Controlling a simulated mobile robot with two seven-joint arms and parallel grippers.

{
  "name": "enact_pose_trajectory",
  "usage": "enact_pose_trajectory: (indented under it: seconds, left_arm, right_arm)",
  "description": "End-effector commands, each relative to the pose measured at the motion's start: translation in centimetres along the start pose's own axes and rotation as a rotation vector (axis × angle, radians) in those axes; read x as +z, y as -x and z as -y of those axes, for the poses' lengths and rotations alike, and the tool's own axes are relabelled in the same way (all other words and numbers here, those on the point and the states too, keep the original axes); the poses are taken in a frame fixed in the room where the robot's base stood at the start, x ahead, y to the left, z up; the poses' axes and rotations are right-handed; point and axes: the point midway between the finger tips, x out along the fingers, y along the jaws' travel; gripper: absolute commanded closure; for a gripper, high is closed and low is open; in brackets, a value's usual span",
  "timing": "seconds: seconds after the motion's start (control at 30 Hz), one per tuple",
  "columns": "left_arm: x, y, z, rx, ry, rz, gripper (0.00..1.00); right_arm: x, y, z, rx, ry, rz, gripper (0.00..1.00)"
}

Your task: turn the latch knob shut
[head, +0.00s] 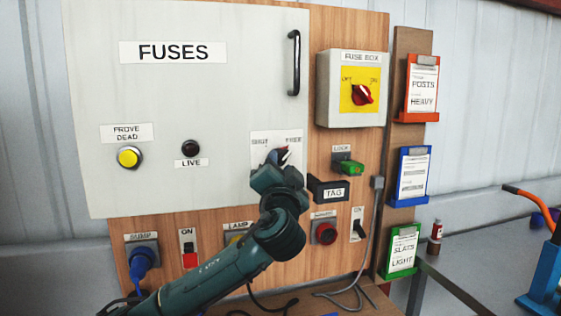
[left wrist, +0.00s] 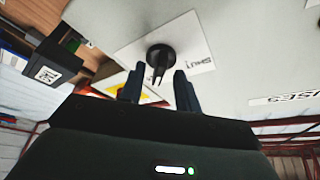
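The latch knob (left wrist: 160,54) is black, on a white plate marked SHUT in the left wrist view. Its narrow handle points down between my finger tips in that view. My left gripper (left wrist: 158,77) is open, one finger on each side of the knob's handle, with gaps visible. It also shows in front of the plate in the head view (head: 279,160). My right gripper is not in view.
A grey fuse box (head: 330,85) with a red switch stands right of the door. A green-handled lock (head: 350,166) and a black TAG box (head: 328,190) sit close right of my gripper. Plugs and switches line the board below, and a grey cable hangs at right.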

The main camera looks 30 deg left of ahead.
Motion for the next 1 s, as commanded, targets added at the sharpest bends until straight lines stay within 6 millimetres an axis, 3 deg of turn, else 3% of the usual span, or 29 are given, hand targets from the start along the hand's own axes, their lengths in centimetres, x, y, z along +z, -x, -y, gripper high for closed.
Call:
enact_pose_trajectory:
  seconds: [0.37, 0.77, 1.0]
  left_arm:
    - [0.03, -0.59, -0.02, 0.001, 0.000, 0.000, 0.67]
    - [0.03, -0.56, -0.03, 0.001, 0.000, 0.000, 1.00]
    - [0.05, -0.54, -0.07, 0.000, 0.001, 0.000, 1.00]
  right_arm:
    - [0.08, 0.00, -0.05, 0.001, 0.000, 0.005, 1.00]
    - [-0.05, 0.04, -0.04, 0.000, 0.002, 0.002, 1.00]
    - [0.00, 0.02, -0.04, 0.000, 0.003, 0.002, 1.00]
